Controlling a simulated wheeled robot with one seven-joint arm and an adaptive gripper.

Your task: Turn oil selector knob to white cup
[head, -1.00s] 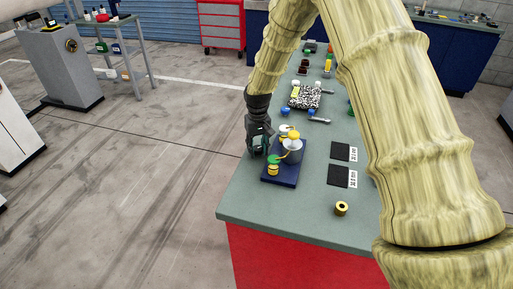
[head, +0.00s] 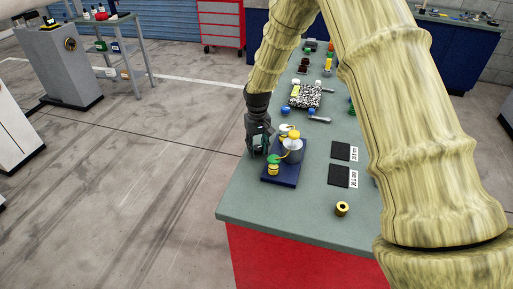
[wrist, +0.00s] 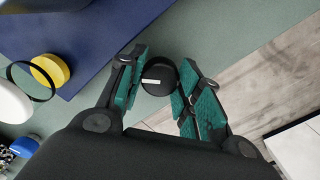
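The selector knob (wrist: 158,88) is a round black disc with a white bar mark, beside the blue base (wrist: 90,60) in the wrist view. My gripper (wrist: 160,80) has its teal pads against both sides of it and looks shut on it. In the head view my gripper (head: 259,148) is at the left edge of the blue base (head: 284,183); it hides the knob there. A white cup (wrist: 8,102) and a yellow cup (wrist: 48,70) show at left in the wrist view. A green-topped piece (head: 273,159) stands near the yellow cup.
The grey-green bench (head: 248,208) carries black pads (head: 342,176), a yellow ring spool (head: 342,208) and a speckled block (head: 304,97) farther back. The bench's left edge lies close beside my gripper, with open floor beyond.

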